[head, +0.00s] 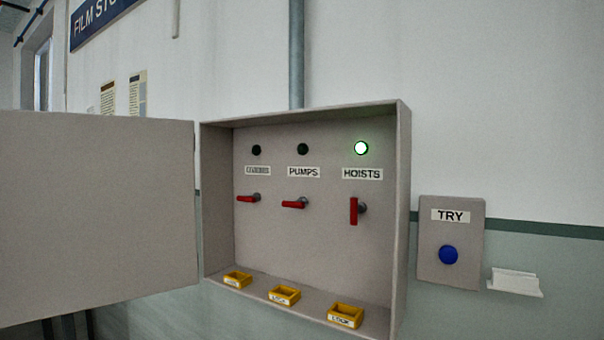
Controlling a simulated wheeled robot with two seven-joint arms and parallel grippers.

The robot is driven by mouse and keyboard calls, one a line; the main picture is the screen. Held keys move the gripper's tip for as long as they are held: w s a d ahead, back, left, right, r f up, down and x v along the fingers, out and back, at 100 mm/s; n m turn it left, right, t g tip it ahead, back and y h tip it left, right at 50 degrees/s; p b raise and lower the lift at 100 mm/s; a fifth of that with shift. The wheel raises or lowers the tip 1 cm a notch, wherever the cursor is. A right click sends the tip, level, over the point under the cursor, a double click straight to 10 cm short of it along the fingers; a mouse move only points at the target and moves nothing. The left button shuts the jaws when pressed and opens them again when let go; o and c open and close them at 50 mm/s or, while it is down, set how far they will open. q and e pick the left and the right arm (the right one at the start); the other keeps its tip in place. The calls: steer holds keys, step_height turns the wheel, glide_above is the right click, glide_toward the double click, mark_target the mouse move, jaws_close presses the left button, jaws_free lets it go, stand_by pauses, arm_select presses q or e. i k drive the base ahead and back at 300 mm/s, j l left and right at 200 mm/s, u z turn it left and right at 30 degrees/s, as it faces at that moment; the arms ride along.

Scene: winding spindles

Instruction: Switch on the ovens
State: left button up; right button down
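A grey switch box (403,200) on the wall stands open. It holds three red-handled switches under lamps. The left switch (247,198) lies level under a dark lamp (256,150); its label (258,171) is too blurred to read. The middle switch (295,204), labelled PUMPS (303,172), lies roughly level under a dark lamp (303,149). The right switch (354,211), labelled HOISTS (362,174), points upright under a lit lamp (361,148) with a green rim. I can read no label saying ovens. Neither of my grippers is in view.
The box door (95,215) is swung out to the left. Three yellow tags or frames (346,316) sit on the box floor. A TRY panel (432,270) with a blue button (448,255) and a small white ledge (514,283) are at the right.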

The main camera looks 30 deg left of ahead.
mark_target(246, 199)
steer(key=u, duration=1.35)
steer(key=i+j, duration=0.1)
steer(key=j, duration=0.2)
steer(key=i+j+u, duration=0.1)
steer(key=j, duration=0.25)
steer(key=i+j+u, duration=0.1)
steer(key=j, duration=0.2)
